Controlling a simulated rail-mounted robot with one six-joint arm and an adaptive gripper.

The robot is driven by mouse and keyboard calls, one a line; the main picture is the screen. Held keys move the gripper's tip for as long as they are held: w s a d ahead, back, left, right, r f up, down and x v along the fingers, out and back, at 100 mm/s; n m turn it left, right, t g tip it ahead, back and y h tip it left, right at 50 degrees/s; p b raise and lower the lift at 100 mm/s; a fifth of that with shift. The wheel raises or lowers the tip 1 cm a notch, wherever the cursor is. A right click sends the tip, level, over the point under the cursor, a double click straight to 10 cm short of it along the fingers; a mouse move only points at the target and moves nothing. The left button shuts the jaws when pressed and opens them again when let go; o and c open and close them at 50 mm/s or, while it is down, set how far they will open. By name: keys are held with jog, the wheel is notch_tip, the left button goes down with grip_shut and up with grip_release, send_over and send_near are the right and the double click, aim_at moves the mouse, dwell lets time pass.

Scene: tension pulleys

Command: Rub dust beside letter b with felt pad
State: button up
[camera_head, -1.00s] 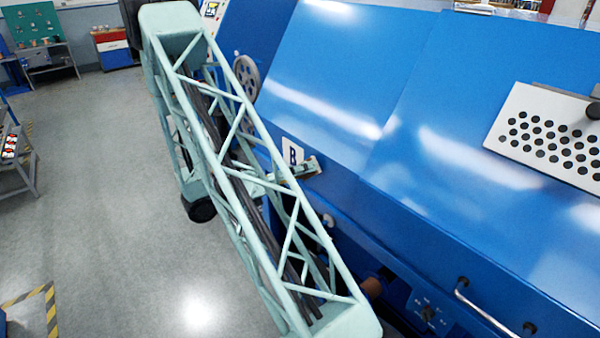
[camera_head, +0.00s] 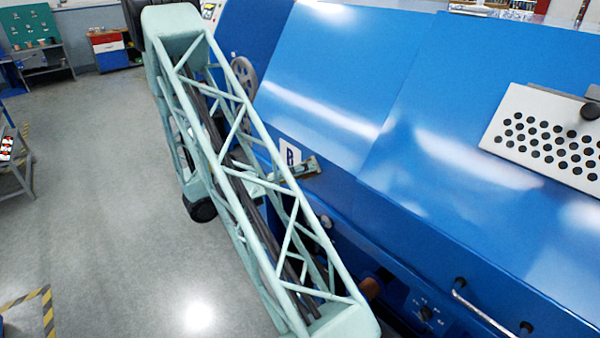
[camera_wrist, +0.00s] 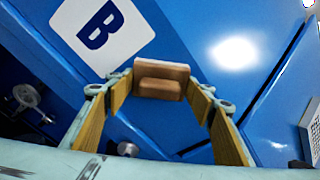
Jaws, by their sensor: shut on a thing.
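The letter B is dark blue on a white plate (camera_head: 289,155) on the sloping blue machine panel. The plate also shows large at the upper left in the wrist view (camera_wrist: 102,35). My gripper (camera_wrist: 161,88) is shut on a brown block, the felt pad (camera_wrist: 162,70), held between its two yellow-lined fingers. The pad is beside the plate, to its right in the wrist view; I cannot tell if it touches the panel. In the head view my gripper (camera_head: 300,170) is just below and right of the letter, partly behind my arm's lattice. I cannot make out any dust.
The blue panel (camera_head: 330,80) is broad and smooth with bright reflections. A white perforated plate (camera_head: 545,140) is mounted at the right. A handwheel (camera_head: 244,75) is beyond the letter, and a bar handle (camera_head: 485,312) is at the lower right.

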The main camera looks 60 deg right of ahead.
aim_at(312, 175)
jog(key=shift+s, duration=0.15)
jog(key=shift+s+a, duration=0.35)
jog(key=shift+s, duration=0.55)
jog(key=shift+s+a, duration=0.3)
jog(key=shift+s, duration=0.55)
jog(key=shift+d, duration=0.1)
jog(key=shift+w, duration=0.1)
jog(key=shift+w+d+p, duration=0.3)
jog(key=shift+w+p, duration=0.25)
jog(key=shift+w, duration=0.35)
jog(key=shift+w+d+p, duration=0.25)
jog(key=shift+w+p, duration=0.25)
jog(key=shift+w, duration=0.4)
jog(key=p+v, duration=0.1)
jog(key=v, duration=0.5)
jog(key=shift+s+f, duration=0.2)
jog(key=shift+f, duration=0.1)
jog(key=shift+a, duration=0.2)
